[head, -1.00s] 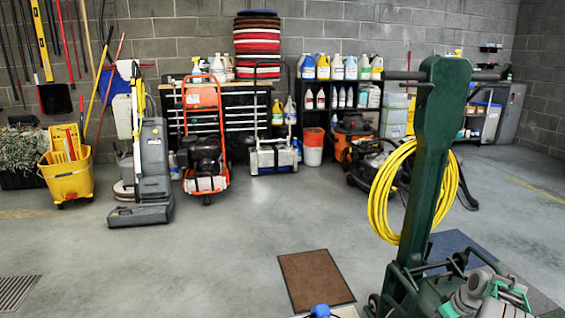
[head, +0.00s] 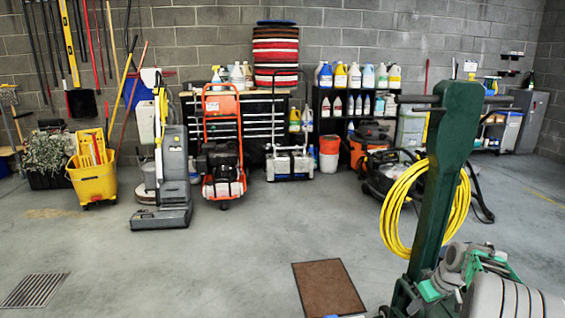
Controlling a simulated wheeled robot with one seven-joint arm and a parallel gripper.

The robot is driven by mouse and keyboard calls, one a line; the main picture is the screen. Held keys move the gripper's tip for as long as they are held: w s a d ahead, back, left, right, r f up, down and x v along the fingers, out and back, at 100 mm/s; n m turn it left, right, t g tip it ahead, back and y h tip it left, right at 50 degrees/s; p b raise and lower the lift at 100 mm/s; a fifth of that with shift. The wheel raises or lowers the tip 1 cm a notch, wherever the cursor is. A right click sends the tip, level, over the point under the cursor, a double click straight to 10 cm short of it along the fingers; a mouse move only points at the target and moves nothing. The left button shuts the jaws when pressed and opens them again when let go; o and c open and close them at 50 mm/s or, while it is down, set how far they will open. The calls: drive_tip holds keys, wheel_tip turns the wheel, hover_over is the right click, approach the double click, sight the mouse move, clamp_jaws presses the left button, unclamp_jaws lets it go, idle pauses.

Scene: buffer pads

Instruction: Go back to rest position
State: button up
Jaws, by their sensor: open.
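Part of my grey and teal arm (head: 478,268) shows at the lower right, in front of the base of a green floor machine (head: 447,150). A wide grey arm link (head: 515,300) runs out of the bottom edge. I cannot make out my gripper or its fingers in the head view. No held object shows.
The green machine's upright post carries a coiled yellow cord (head: 398,205). A brown mat (head: 328,288) and a floor drain (head: 33,290) lie on open concrete. A yellow mop bucket (head: 93,180), floor scrubber (head: 172,175) and orange-framed washer (head: 222,160) line the back.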

drive_tip(key=s+a+r+p, duration=0.2)
drive_tip(key=a+r+p, duration=0.2)
drive_tip(key=a+r, duration=0.3)
drive_tip(key=s+a+r+m+p, duration=0.15)
drive_tip(key=a+r+p, duration=0.3)
drive_tip(key=r, duration=0.45)
drive_tip(key=s+a+r+n+p, duration=0.1)
drive_tip(key=s+a+r+p, duration=0.25)
drive_tip(key=a+r, duration=0.4)
drive_tip(key=s+a+r+m+p, duration=0.1)
drive_tip(key=s+a+r+p, duration=0.4)
drive_tip(key=s, duration=0.3)
drive_tip(key=s+a+r+m+h+p, duration=0.1)
drive_tip(key=s+a+r+p, duration=0.4)
drive_tip(key=s, duration=0.2)
drive_tip(key=shift+s+a+r+p, duration=0.3)
drive_tip(key=shift+s+r+p, duration=0.05)
drive_tip(key=shift+p, duration=0.05)
